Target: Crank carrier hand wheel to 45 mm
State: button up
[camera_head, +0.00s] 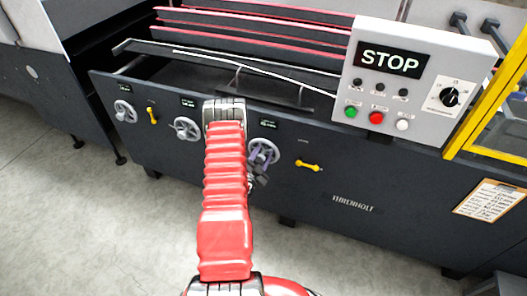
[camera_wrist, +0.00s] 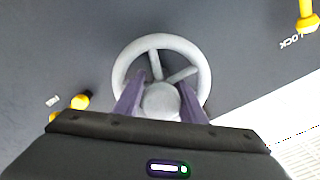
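A grey spoked hand wheel (camera_head: 263,152) is on the dark machine front, right of my arm in the head view. My gripper (camera_head: 257,167), with purple fingers, is at this wheel. In the wrist view the wheel (camera_wrist: 203,62) fills the middle. There my gripper (camera_wrist: 160,92) has its fingers apart, inside the rim on either side of the round hub; I cannot tell if they touch it. A small display (camera_head: 269,124) sits above the wheel, its figures too small to read. Two similar wheels, the middle one (camera_head: 187,128) and the left one (camera_head: 125,111), are further left.
Yellow lock handles (camera_head: 308,165) (camera_head: 152,115) stick out beside the wheels. A control box (camera_head: 420,75) showing STOP, with buttons and a dial, overhangs at upper right. A yellow frame (camera_head: 495,105) and a clipboard (camera_head: 490,200) are at right. The floor in front is clear.

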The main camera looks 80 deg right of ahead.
jog(key=o, duration=0.4)
jog(key=shift+s, duration=0.1)
jog(key=shift+c, duration=0.2)
jog(key=shift+a, duration=0.1)
jog(key=shift+w+a, duration=0.3)
jog(key=shift+a, duration=0.25)
jog(key=v, duration=1.2)
jog(key=shift+a, duration=0.3)
jog(key=shift+f, duration=0.2)
